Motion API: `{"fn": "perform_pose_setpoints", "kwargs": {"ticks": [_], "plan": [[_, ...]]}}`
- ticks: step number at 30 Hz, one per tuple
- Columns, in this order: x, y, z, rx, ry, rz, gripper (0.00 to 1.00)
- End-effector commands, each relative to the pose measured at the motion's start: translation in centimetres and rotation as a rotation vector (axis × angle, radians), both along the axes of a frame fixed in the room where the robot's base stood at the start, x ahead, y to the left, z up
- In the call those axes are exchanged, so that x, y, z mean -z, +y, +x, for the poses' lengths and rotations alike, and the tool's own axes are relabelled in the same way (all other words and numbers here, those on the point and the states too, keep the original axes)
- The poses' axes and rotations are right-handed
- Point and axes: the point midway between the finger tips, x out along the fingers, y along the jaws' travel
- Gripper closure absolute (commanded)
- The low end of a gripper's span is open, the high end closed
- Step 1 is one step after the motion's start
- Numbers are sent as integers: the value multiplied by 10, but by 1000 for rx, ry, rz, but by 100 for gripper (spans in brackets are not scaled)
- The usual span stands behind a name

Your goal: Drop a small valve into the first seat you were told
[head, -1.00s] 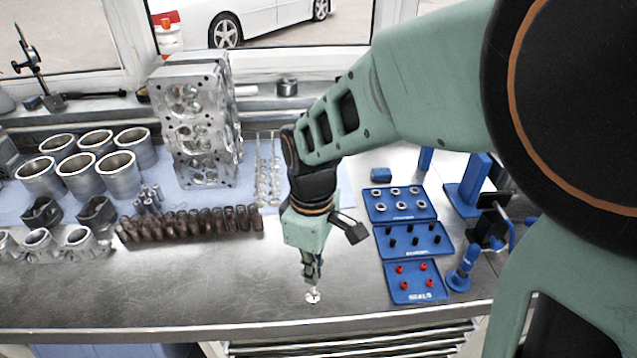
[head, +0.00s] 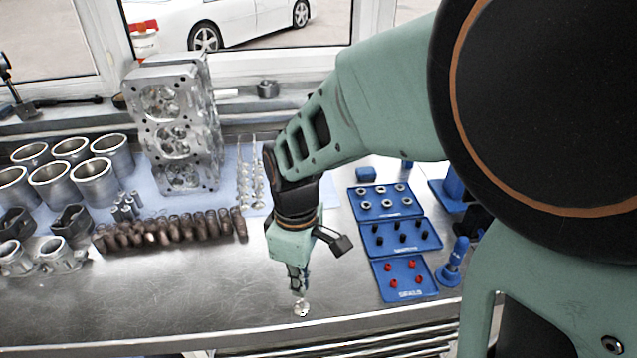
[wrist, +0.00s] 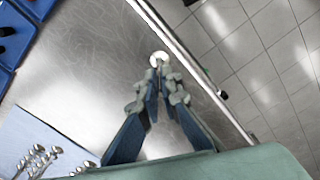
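My gripper (head: 299,288) points down over the front part of the metal bench, its fingers closed around the stem of a small valve (head: 301,308). The shiny round valve head hangs below the fingertips, close to the bench top; I cannot tell whether it touches. In the wrist view the valve head (wrist: 159,58) shows just beyond the fingertips (wrist: 160,75). The cylinder head (head: 172,135) stands upright at the back left, its round chamber recesses facing me. More valves (head: 250,185) lie in rows on the blue mat beside it; they also show in the wrist view (wrist: 40,158).
Brown springs (head: 170,230) lie in a row in front of the cylinder head. Cylinder liners (head: 95,180) stand at the left. Blue parts trays (head: 405,296) lie to the right of my gripper. The bench middle is bare, and its front edge (head: 200,338) is close.

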Motion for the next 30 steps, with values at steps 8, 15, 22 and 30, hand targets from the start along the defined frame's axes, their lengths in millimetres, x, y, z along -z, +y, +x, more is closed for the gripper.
{"fn": "perform_pose_setpoints", "kwargs": {"ticks": [8,15,22,30], "plan": [[0,0,0,0,0,0,100],[4,0,0,0,0,0,100],[9,0,0,0,0,0,100],[12,0,0,1,0,0,100]]}}
